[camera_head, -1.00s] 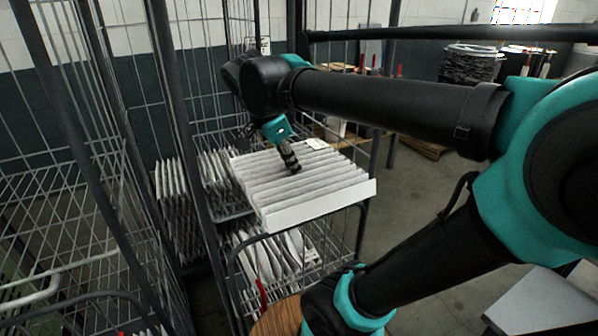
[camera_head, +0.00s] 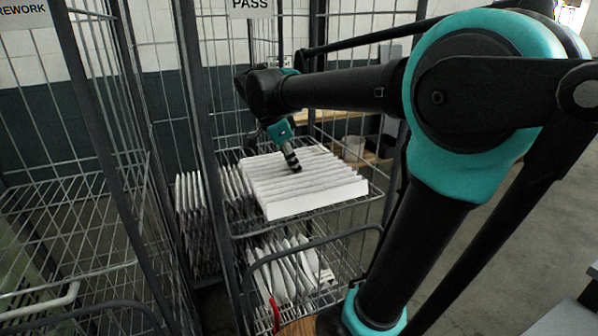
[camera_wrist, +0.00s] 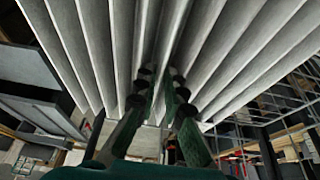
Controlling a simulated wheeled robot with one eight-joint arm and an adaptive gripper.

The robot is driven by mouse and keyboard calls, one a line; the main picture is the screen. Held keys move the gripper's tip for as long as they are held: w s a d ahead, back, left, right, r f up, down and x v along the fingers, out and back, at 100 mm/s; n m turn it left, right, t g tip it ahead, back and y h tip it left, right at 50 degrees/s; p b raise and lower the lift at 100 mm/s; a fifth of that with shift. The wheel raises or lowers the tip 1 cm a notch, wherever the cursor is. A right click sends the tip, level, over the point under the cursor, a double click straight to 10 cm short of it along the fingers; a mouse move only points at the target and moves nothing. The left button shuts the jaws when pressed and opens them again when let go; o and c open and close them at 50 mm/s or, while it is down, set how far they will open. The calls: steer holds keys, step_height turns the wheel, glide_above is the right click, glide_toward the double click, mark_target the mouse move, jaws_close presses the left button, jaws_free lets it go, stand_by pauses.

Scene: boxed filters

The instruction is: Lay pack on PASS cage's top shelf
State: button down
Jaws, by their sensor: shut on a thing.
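The pack (camera_head: 312,202) is a white pleated filter in a pale frame. It lies nearly flat, pleats up, at the top shelf (camera_head: 345,212) of the PASS cage, inside the cage's uprights; I cannot tell whether it rests on the wire or is just above it. My gripper (camera_head: 294,166) comes down on it from above and is shut on one of its pleats near the middle. In the wrist view the two fingers (camera_wrist: 162,98) pinch a pleat of the pack (camera_wrist: 92,40). The PASS sign (camera_head: 252,5) hangs at the cage's back.
More white filters stand upright left of the pack (camera_head: 190,200), and several lean on the lower shelf (camera_head: 285,275). The REWORK cage (camera_head: 75,265) stands at the left, its near shelf bare. Dark uprights (camera_head: 215,150) flank the shelf. Open floor (camera_head: 500,230) lies at the right.

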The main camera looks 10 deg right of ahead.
mark_target(283, 156)
steer(key=w, duration=0.3)
steer(key=w+a, duration=0.1)
steer(key=w, duration=0.2)
steer(key=w+f, duration=0.1)
steer(key=w, duration=0.2)
steer(key=shift+a, duration=0.4)
steer(key=shift+f, duration=1.2)
steer(key=shift+f, duration=0.25)
steer(key=c, duration=1.9)
jaws_free()
steer(key=shift+r, duration=2.25)
